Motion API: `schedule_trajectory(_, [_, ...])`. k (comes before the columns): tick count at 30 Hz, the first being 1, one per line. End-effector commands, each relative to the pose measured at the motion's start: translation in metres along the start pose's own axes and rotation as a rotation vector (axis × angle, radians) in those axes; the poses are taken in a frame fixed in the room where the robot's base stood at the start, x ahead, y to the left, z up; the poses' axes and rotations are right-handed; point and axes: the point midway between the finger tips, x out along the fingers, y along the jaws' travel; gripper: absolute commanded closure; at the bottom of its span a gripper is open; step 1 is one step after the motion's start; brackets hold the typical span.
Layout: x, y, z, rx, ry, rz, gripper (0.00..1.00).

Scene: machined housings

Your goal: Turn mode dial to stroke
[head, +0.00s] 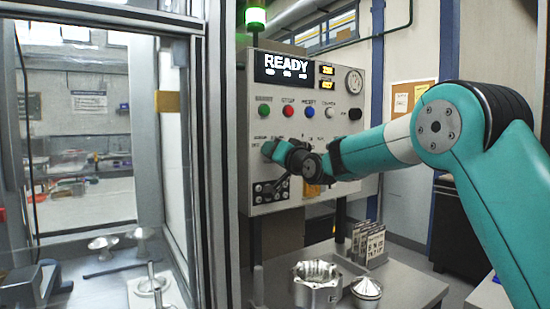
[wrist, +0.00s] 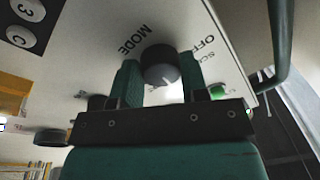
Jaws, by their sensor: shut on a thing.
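The mode dial (wrist: 159,62) is a dark round knob on the pale control panel, with the printed word MODE beside it in the wrist view. OFF and a partly hidden label are printed on its other side. My gripper (wrist: 160,72) has one green finger on each side of the dial and is shut on it. In the head view my gripper (head: 272,151) is at the lower left of the control panel (head: 340,110) and hides the dial there. I cannot read which setting the dial points to.
The panel has a READY display (head: 286,67), several coloured buttons, a gauge (head: 354,81) and a keypad (head: 270,191) close below my gripper. A glazed enclosure stands at left. A machined housing (head: 317,285) and a conical part (head: 366,288) sit on the table below.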

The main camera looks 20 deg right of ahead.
Motion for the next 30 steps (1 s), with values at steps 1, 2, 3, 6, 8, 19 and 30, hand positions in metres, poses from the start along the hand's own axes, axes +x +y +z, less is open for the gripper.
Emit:
schedule_trajectory(1, [-0.0002, 0.0003, 0.0011, 0.033, 0.002, 0.003, 0.83])
schedule_trajectory(2, [-0.0002, 0.0001, 0.0011, 0.054, 0.004, 0.004, 0.83])
schedule_trajectory(3, [-0.0002, -0.0002, 0.0011, 0.079, 0.006, 0.006, 0.83])
schedule_trajectory(6, [-0.0001, -0.0004, 0.0009, 0.134, 0.011, 0.011, 0.83])
schedule_trajectory(8, [-0.0001, -0.0005, 0.0009, 0.161, 0.013, 0.013, 0.83])
schedule_trajectory(19, [0.0, -0.0007, 0.0005, 0.24, 0.019, 0.02, 0.83])
schedule_trajectory(30, [0.0, -0.0006, 0.0004, 0.242, 0.02, 0.02, 0.83])
